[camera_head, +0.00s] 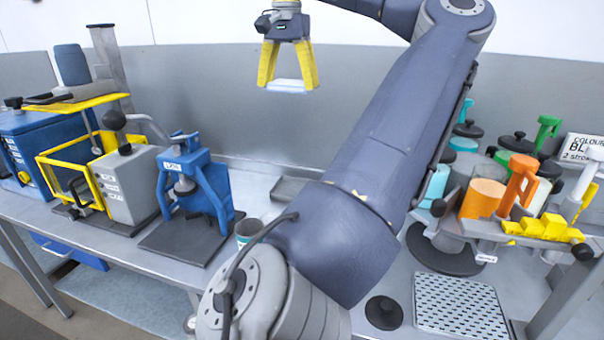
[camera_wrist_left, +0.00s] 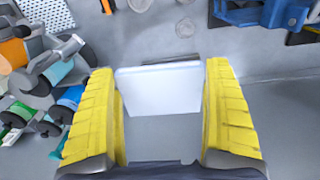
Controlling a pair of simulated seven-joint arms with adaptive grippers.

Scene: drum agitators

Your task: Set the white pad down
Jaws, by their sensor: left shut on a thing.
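The white pad (camera_head: 287,86) is a thin flat piece held level between the yellow fingers of my left gripper (camera_head: 289,80), high above the back of the bench. In the left wrist view the white pad (camera_wrist_left: 160,90) spans the gap between the fingertips of the left gripper (camera_wrist_left: 165,95), with bench surface visible below it. A shallow grey tray (camera_head: 288,190) lies on the bench behind my arm, partly hidden by it; in the wrist view its edge shows just past the pad. My right gripper is not in view.
A blue press (camera_head: 195,190) on a dark base stands left, beside a grey box with a yellow frame (camera_head: 75,165). A small cup (camera_head: 248,232) is near my arm. Colour stations, an orange-handled agitator (camera_head: 520,180) and a perforated plate (camera_head: 460,308) crowd the right.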

